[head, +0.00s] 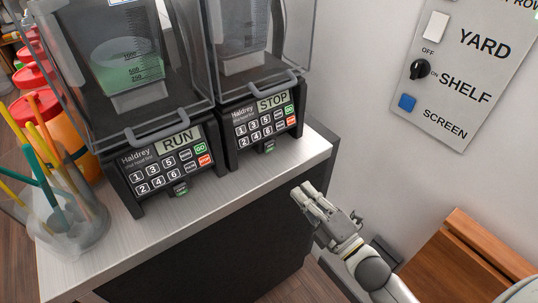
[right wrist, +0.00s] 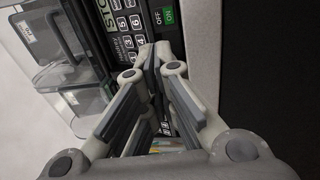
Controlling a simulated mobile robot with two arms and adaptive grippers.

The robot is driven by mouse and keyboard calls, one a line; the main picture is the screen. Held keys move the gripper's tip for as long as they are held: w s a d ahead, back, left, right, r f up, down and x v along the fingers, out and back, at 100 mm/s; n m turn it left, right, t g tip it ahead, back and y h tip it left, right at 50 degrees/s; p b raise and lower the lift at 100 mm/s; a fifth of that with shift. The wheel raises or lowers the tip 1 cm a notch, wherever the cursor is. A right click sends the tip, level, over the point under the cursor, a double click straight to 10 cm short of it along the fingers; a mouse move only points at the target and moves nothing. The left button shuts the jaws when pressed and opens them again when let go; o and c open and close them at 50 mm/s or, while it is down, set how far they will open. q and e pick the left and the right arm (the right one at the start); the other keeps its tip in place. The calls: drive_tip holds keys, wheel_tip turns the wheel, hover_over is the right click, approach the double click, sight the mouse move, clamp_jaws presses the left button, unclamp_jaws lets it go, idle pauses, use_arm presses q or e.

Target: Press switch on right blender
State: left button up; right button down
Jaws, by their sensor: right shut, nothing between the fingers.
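The right blender (head: 258,118) stands on the counter with STOP on its display. Its small power switch (head: 269,146) sits low on the front, below the keypad. In the right wrist view, the switch (right wrist: 163,17) shows dark OFF and green ON halves. My right gripper (head: 304,194) is shut and empty, in front of the counter's edge, below and to the right of the switch and apart from it in the head view. In the right wrist view, the closed fingertips (right wrist: 155,57) point toward the blender's panel, near the keypad and switch. My left gripper is not in view.
The left blender (head: 165,156) shows RUN and holds green liquid. A clear container of straws (head: 70,222) and red-lidded bottles stand at left. The counter's front strip (head: 215,187) is clear. A wall panel (head: 455,75) has switches. A wooden piece (head: 470,262) is lower right.

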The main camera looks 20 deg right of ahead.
drive_tip(key=shift+w, duration=0.15)
drive_tip(key=p, duration=0.4)
approach(262, 143)
drive_tip(key=x, duration=0.4)
drive_tip(key=shift+w+a+f, duration=0.15)
drive_tip(key=shift+w+f, duration=0.05)
drive_tip(key=shift+w, duration=0.2)
drive_tip(key=shift+w+a, duration=0.15)
drive_tip(key=shift+w, duration=0.35)
drive_tip(key=shift+w+a+r, duration=0.1)
drive_tip(key=shift+w, duration=0.1)
drive_tip(key=shift+s+r, duration=0.1)
drive_tip(key=shift+r, duration=0.05)
